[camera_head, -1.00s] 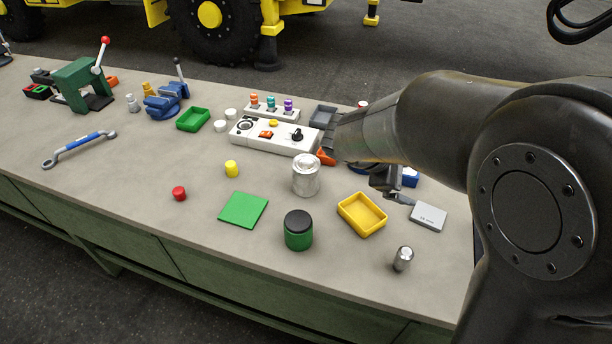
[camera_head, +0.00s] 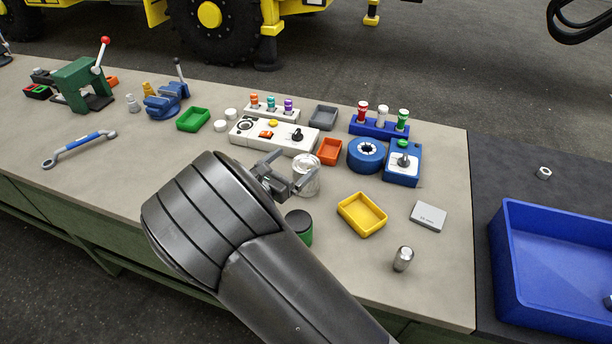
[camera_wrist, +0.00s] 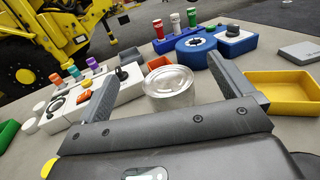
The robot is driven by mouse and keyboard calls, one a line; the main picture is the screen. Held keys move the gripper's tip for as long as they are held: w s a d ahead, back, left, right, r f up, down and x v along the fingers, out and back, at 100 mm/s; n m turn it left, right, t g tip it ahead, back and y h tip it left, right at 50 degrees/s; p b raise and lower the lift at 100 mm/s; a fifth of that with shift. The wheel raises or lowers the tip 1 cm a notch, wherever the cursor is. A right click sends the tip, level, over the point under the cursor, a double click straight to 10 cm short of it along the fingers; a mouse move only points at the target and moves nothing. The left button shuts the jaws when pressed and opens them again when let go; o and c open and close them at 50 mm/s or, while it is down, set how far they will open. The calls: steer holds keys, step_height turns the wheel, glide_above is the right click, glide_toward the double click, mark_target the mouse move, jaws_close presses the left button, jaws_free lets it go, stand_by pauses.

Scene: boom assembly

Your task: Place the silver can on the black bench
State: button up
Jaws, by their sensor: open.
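The silver can (camera_head: 309,174) stands upright on the light grey bench (camera_head: 100,190), partly hidden behind my gripper in the head view. My gripper (camera_head: 291,169) is open and low at the can's left side, fingers pointing toward it. In the wrist view the can (camera_wrist: 170,88) shows between the two spread fingers of my gripper (camera_wrist: 164,68), with gaps on both sides. I cannot tell how deep it sits between them. The black bench (camera_head: 482,235) is the dark surface at the right.
A green jar (camera_head: 301,227) stands close in front of the can, partly behind my arm. A yellow tray (camera_head: 362,214), a grey box (camera_head: 428,216) and a metal cylinder (camera_head: 403,259) lie to the right. A blue bin (camera_head: 560,235) fills much of the black bench, with a nut (camera_head: 544,173) behind it.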

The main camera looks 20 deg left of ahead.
glide_toward(315, 158)
steer(key=shift+w+a+f, duration=0.3)
steer(key=shift+w+f, duration=0.1)
steer(key=shift+w, duration=0.05)
steer(key=shift+w+d+f, duration=0.1)
steer(key=shift+w+f, duration=0.1)
steer(key=x, duration=0.7)
steer(key=shift+d, duration=0.1)
steer(key=shift+c, duration=0.5)
steer(key=shift+r, duration=0.1)
steer(key=c, duration=1.4)
